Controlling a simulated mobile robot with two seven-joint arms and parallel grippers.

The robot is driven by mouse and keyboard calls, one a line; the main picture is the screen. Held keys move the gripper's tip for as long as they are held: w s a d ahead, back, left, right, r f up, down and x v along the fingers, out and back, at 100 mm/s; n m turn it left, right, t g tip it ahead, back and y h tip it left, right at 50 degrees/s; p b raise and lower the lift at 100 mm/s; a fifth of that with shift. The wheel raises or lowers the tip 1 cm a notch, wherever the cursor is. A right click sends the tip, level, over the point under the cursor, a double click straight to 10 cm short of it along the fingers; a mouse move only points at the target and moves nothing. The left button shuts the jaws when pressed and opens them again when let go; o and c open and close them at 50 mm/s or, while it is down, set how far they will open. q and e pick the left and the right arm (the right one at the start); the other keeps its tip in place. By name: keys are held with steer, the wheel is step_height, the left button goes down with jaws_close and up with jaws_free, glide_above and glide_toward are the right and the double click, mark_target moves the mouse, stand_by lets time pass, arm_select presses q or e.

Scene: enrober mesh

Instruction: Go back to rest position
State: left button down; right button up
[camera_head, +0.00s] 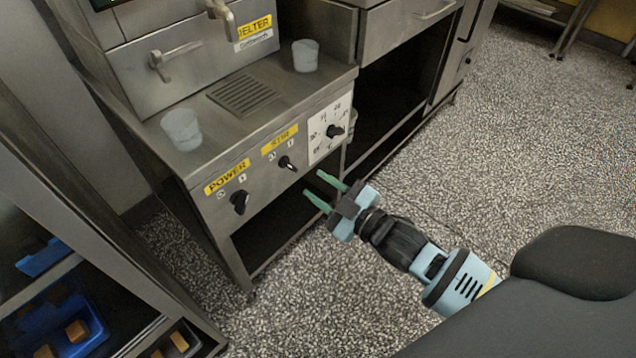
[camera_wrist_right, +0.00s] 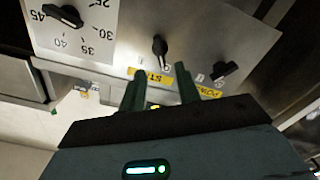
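My right gripper (camera_head: 325,192) is in front of the steel melter machine (camera_head: 225,205), just below and to the right of its control panel. Its two green fingers are apart with nothing between them. In the right wrist view the open fingers (camera_wrist_right: 160,92) point toward the panel, which appears upside down. The panel carries a POWER knob (camera_head: 239,201), a STIR knob (camera_head: 286,163) and a temperature dial (camera_head: 334,131). The fingers look apart from the knobs. My left gripper is not in view.
Two translucent cups (camera_head: 182,129) (camera_head: 305,55) stand on the machine's top beside a drain grille (camera_head: 242,94). A steel rack (camera_head: 90,235) at left holds blue trays (camera_head: 62,325). A steel drawer unit (camera_head: 408,25) stands behind. The speckled floor (camera_head: 530,150) at right is clear.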

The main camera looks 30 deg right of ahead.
stand_by(0.3)
